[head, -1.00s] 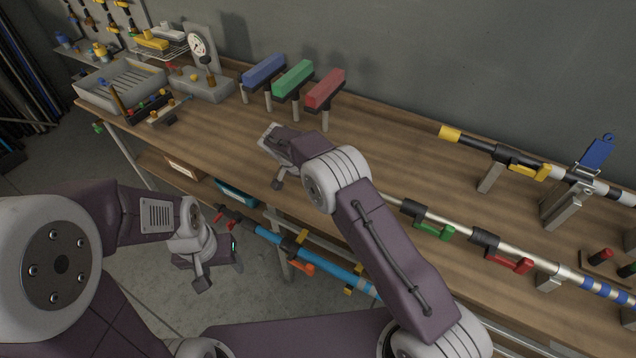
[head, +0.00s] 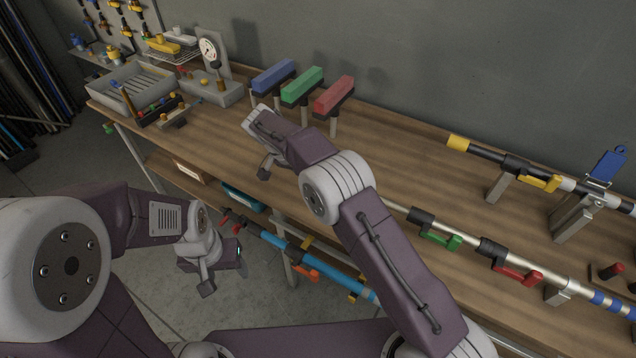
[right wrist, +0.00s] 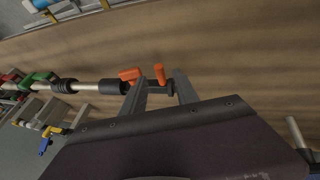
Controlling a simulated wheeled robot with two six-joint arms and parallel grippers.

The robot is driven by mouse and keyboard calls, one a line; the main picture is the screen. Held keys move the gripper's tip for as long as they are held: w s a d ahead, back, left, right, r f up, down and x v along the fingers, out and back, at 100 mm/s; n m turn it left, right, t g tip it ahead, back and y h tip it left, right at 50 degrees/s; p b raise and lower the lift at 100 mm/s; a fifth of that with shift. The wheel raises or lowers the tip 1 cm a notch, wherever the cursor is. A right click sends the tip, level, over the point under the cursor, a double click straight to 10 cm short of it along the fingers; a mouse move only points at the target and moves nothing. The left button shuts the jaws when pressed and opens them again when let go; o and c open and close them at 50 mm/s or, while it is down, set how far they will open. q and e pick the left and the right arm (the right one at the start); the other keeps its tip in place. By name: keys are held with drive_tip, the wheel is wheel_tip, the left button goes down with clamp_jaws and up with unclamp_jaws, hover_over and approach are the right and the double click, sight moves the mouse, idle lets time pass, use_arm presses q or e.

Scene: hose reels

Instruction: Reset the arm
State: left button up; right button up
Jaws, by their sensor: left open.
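My left gripper (head: 222,272) hangs in front of the bench's near edge in the head view, open and empty, pointing down over the floor. My right arm reaches in from the lower right of the head view over the bench. Its gripper (head: 265,168) is partly hidden by its own wrist there. In the right wrist view, the two fingers of my right gripper (right wrist: 160,92) stand apart. An orange lever (right wrist: 159,74) and a black fitting (right wrist: 158,88) of a pole show between and beyond them; I see no grip on these.
The wooden bench (head: 400,150) carries blue (head: 273,75), green (head: 301,84) and red (head: 334,94) blocks on posts. A silver pole with green (head: 440,241) and red (head: 518,275) levers lies along its front. A grey tray (head: 135,90) stands at the left. A blue pole (head: 322,266) is below.

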idle(0.4)
drive_tip(key=shift+m, duration=0.6)
drive_tip(key=d+r, duration=0.1)
drive_tip(key=w+d+r, duration=0.1)
drive_tip(key=r, duration=0.1)
drive_tip(key=w+d+r, duration=0.1)
drive_tip(key=d, duration=0.1)
drive_tip(key=shift+r, duration=0.3)
drive_tip(key=s+d+r+m+g+y, duration=0.1)
drive_tip(key=s+d+r, duration=0.3)
drive_tip(key=s+d, duration=0.65)
drive_tip(key=s+f+n+y, duration=0.2)
drive_tip(key=s+f+n, duration=0.2)
drive_tip(key=s, duration=0.4)
drive_tip(key=s+f+n+y, duration=0.2)
drive_tip(key=s+f+n, duration=0.2)
drive_tip(key=s+f, duration=0.2)
drive_tip(key=shift+s+f+n, duration=0.3)
drive_tip(key=shift+s, duration=0.9)
